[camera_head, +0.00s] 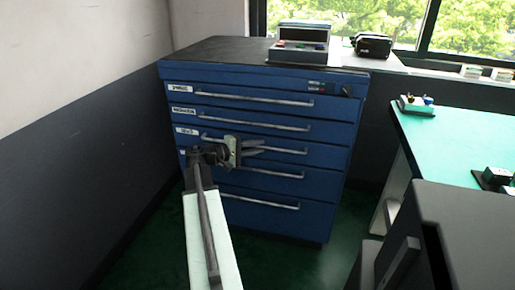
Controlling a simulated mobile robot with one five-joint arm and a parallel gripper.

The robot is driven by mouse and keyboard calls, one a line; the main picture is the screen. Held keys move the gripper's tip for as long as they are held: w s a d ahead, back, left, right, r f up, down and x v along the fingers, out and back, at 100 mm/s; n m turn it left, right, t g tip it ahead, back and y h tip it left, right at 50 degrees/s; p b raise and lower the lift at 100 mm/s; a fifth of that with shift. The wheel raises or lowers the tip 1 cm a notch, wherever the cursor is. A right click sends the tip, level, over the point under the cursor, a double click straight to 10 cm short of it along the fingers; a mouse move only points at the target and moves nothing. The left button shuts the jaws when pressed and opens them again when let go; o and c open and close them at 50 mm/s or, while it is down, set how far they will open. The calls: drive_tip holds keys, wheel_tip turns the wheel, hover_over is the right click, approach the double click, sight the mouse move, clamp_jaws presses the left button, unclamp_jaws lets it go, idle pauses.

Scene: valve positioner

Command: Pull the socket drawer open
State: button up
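A blue tool cabinet (272,218) stands against the back wall, with several drawers that all look closed. Each drawer has a long horizontal bar handle, and the upper ones carry small white labels at the left that are too small to read surely. I cannot tell which is the socket drawer. My gripper (262,147) is in front of the third drawer from the top (325,158), close to that drawer's handle (290,150). Its two fingers point right and look apart, with nothing seen between them. Whether they touch the handle is unclear. My arm and gripper hide part of the lower drawers' left side.
A grey device (300,47) sits on the cabinet's dark top. A black case (371,46) rests on the window sill. A green-topped table (455,140) stands at the right, and a dark wall (80,160) at the left. Green floor (290,262) shows before the cabinet.

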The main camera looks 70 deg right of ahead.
drive_tip(key=shift+s+d, duration=0.1)
clamp_jaws()
idle(0.8)
idle(0.5)
